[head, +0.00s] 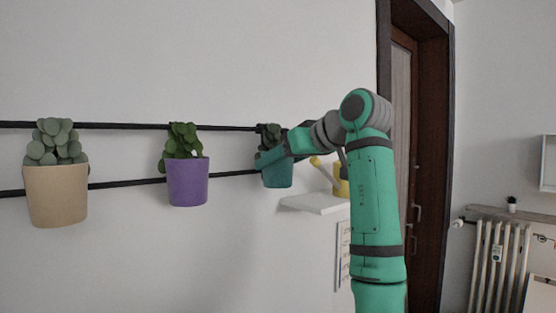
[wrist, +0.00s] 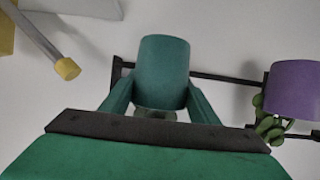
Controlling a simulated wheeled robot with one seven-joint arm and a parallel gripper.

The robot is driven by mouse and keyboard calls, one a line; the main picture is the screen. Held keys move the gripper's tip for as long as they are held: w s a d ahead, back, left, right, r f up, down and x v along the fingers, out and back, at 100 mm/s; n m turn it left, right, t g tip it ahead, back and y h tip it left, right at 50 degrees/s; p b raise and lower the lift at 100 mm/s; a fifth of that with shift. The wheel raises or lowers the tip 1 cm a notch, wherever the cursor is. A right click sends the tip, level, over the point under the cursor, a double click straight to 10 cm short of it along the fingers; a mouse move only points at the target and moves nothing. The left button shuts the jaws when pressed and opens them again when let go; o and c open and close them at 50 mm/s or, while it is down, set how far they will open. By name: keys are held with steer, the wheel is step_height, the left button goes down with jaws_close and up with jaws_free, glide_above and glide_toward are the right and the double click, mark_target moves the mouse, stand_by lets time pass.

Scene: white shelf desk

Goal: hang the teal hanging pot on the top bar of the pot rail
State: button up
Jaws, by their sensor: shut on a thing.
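The teal hanging pot (head: 278,176), with a dark green plant, is upright at the right end of the pot rail. My gripper (head: 272,157) is shut on it. The wrist view, upside down, shows the teal pot (wrist: 162,65) between the two fingers of my gripper (wrist: 160,100). The top bar (head: 110,126) of the pot rail runs along the wall, and its right end reaches the plant. The lower bar (head: 130,183) ends near the pot's side. My arm and the plant hide any hook, so I cannot tell whether it touches the top bar.
A purple pot (head: 188,183) and a beige pot (head: 57,196) hang on the rail to the left. A white shelf (head: 312,203) with a yellow watering can (head: 341,184) is close on the right. The rail between the purple and teal pots is free.

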steer(key=o, duration=1.5)
steer(key=shift+w+a, duration=0.1)
